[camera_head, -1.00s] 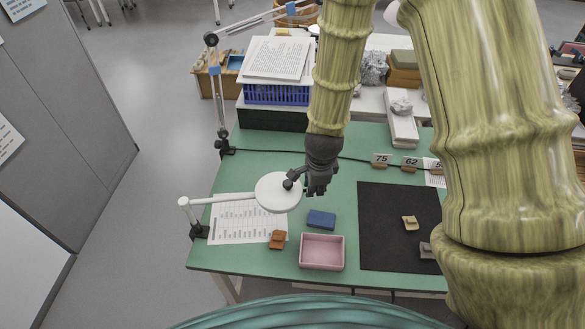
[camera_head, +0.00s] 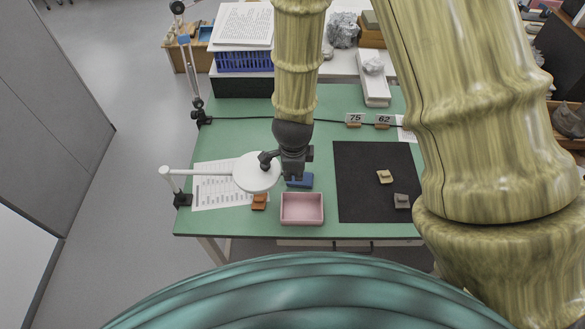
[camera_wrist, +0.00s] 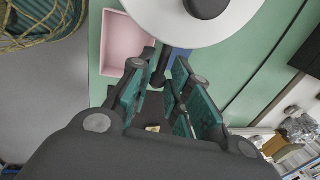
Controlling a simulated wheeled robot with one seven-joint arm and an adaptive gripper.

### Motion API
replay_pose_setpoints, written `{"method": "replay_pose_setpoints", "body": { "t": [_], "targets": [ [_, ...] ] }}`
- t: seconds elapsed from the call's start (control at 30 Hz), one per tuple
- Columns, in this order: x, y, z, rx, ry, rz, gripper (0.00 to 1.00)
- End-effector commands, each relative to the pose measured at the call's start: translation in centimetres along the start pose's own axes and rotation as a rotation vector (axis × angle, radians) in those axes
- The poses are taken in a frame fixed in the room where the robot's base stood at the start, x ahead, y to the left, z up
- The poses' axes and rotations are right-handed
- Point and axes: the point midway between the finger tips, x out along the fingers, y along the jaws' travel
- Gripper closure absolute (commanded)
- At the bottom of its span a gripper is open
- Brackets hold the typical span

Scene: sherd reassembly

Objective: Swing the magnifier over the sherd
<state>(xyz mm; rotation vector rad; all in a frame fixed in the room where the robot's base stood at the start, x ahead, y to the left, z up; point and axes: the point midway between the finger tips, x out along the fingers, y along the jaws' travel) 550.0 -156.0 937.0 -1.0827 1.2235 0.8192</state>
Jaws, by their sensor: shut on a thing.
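The magnifier (camera_head: 255,174) is a white disc on a white arm from a dark clamp at the table's left edge. It hangs over the right part of a printed sheet. My gripper (camera_head: 284,163) is at its right side, shut on its dark handle (camera_wrist: 160,66); the disc also fills the top of the wrist view (camera_wrist: 165,22). An orange-brown sherd-like piece (camera_head: 259,201) lies just in front of the disc. A beige piece (camera_head: 385,177) and a grey piece (camera_head: 402,201) lie on the black mat. I cannot tell which is the task's sherd.
A pink tray (camera_head: 302,209) stands at the table's front edge. A blue block (camera_head: 304,180) behind it is partly hidden by my gripper. The black mat (camera_head: 355,205) lies to the right. Number cards (camera_head: 355,119) and a cable cross the back. Green table behind the disc is clear.

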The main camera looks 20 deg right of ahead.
Motion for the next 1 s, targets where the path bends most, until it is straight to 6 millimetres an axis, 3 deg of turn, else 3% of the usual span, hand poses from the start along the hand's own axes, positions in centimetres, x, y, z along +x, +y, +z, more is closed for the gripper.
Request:
{"method": "replay_pose_setpoints", "body": {
  "t": [0.1,0.53,1.0],
  "targets": [
    [0.1,0.1,0.1,-0.003,0.0,0.003,0.69],
    [-0.4,0.0,0.2,-0.004,-0.002,0.001,0.69],
    [-5.4,-0.1,0.2,-0.005,-0.001,-0.001,0.69]
  ]
}}
